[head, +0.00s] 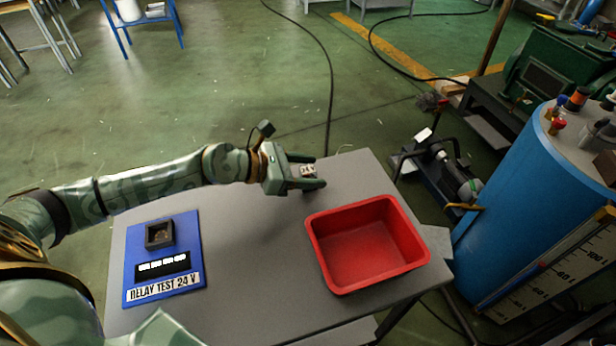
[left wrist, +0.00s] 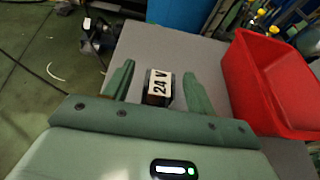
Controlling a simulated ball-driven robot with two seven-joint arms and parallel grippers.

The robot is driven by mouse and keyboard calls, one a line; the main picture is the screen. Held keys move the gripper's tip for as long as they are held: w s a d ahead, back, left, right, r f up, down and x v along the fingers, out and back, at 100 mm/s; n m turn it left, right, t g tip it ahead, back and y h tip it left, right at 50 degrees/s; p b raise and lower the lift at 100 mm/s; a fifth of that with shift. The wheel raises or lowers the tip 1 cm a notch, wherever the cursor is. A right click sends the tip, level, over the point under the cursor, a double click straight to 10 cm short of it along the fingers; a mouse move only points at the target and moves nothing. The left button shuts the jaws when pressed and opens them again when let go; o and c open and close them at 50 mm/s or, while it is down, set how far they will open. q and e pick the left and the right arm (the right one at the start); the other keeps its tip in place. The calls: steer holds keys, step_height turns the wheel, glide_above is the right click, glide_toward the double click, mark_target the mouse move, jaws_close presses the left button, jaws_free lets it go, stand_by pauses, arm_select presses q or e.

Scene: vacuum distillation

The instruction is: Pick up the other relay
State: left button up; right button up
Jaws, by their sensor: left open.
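A small dark relay (left wrist: 158,98) with a white "24 V" label stands on the grey table. In the left wrist view it sits between the two fingers of my left gripper (left wrist: 155,92), with a gap visible on each side. In the head view the relay (head: 308,170) shows as a small pale-topped block between the fingers. My left gripper (head: 312,173) is open near the table's far edge. Its fingers do not appear to touch the relay. My right gripper is not in either view.
A blue board (head: 190,228) labelled "RELAY TEST 24 V" with a black socket (head: 159,234) lies at the left of the table (head: 255,270). An empty-looking red bin (head: 368,248) stands on the right. A blue drum (head: 505,215) stands beyond the table.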

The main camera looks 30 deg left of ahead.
arm_select(q)
steer(key=c, duration=1.1)
steer(key=shift+r, duration=0.1)
